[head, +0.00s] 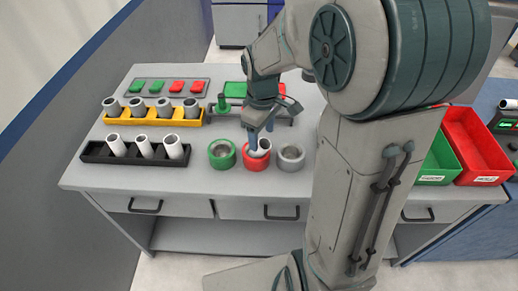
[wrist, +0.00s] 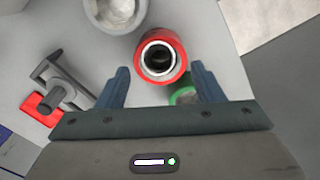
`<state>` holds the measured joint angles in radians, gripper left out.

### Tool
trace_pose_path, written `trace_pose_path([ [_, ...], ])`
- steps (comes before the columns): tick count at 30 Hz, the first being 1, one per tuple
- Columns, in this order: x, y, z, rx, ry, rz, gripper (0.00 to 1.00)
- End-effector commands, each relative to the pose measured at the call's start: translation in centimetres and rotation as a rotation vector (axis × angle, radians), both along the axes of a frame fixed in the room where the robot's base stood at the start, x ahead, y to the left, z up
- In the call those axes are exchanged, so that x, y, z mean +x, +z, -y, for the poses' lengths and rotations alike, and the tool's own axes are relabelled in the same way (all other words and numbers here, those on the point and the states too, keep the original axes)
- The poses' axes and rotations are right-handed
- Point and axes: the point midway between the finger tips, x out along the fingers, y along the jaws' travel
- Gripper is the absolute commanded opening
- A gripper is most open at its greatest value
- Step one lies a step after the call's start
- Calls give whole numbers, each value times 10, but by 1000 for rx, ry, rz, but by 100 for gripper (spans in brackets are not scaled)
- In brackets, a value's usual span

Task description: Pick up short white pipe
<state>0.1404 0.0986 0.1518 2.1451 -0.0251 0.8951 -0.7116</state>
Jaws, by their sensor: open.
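A white pipe (head: 264,147) stands in the red ring holder (head: 256,162) on the grey bench. In the wrist view the pipe's white rim (wrist: 158,44) surrounds a dark opening, inside the red holder (wrist: 172,72). My gripper (head: 259,140) is over this pipe, pointing down, and partly hides it in the head view. In the wrist view the open fingers (wrist: 160,69) lie to either side of the holder, with nothing held. Several white pipes (head: 145,148) stand in a black rack (head: 95,151) at the left. I cannot tell which pipe is shortest.
The green ring holder (head: 222,161) and grey ring holder (head: 291,163) flank the red one closely.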

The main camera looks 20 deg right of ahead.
Motion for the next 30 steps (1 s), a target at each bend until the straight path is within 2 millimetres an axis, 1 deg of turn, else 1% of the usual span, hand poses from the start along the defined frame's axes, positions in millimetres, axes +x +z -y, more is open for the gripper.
trace_pose_path([
  [2,0,-6,0,0,0,-3,61],
  [10,0,-45,1,0,-1,-3,61],
  [13,1,-52,1,1,-1,-1,61],
  [20,1,-52,1,0,-1,0,61],
  [21,1,-52,1,0,-1,0,50],
  [23,1,-52,1,0,-1,0,33],
  [24,1,-52,1,0,-1,0,22],
  [25,1,-52,1,0,-1,0,14],
  [28,1,-52,1,0,-1,0,13],
  [29,1,-52,1,0,-1,0,10],
  [30,1,-52,1,0,-1,0,10],
])
